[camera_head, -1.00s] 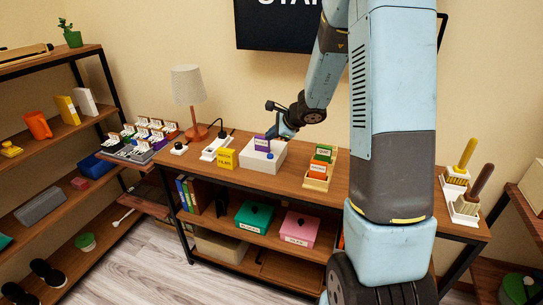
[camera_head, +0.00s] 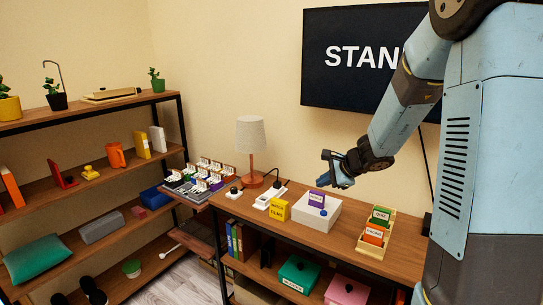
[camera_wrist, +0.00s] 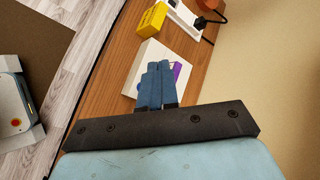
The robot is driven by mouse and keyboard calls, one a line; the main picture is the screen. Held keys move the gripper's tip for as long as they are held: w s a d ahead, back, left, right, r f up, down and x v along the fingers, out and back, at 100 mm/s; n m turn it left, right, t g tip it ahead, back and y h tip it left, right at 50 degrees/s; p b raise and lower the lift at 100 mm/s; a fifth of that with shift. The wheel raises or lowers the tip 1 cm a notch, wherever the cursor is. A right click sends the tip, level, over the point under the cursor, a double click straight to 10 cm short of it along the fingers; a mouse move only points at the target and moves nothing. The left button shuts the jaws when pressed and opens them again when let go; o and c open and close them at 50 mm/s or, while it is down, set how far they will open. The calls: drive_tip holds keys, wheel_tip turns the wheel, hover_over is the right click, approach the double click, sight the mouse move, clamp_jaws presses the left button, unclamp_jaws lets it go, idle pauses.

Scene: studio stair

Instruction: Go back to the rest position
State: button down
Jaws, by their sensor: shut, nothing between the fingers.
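My gripper (camera_head: 338,181) is in the air above the wooden desk (camera_head: 411,250), close over a white box (camera_head: 318,216) with a blue button and a purple card (camera_head: 316,198) standing on it. In the wrist view the fingers of my gripper (camera_wrist: 157,67) lie side by side, shut with nothing between them. The purple card (camera_wrist: 184,76) shows partly behind the fingers, and the white box (camera_wrist: 148,52) lies beyond them. I cannot tell the exact gap between fingers and box.
A yellow box (camera_head: 277,211), a white power strip (camera_head: 269,197) and a lamp (camera_head: 251,150) stand left of the white box. A wooden card tray (camera_head: 376,245) stands right. A wall screen (camera_head: 345,55) is behind my arm. A loaded shelf (camera_head: 62,115) is at left.

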drive_tip(key=s+a+r+n+g, duration=0.1)
drive_tip(key=s+a+r+n, duration=0.2)
drive_tip(key=s+r+n, duration=0.35)
drive_tip(key=s+d+r+n+h, duration=0.2)
drive_tip(key=s+n, duration=0.1)
drive_tip(key=s, duration=0.5)
drive_tip(key=s+d+r+n+h, duration=0.1)
drive_tip(key=s+r+n+h, duration=0.1)
drive_tip(key=s, duration=0.7)
drive_tip(key=s+d+r+n+h, duration=0.2)
drive_tip(key=s+r+n, duration=0.2)
drive_tip(key=s, duration=0.4)
drive_tip(key=shift+s+d+r+n, duration=0.25)
drive_tip(key=shift+s+d+n, duration=0.1)
drive_tip(key=shift+s, duration=0.05)
drive_tip(key=shift+d, duration=0.2)
drive_tip(key=c, duration=1.8)
unclamp_jaws()
drive_tip(key=shift+c, duration=0.2)
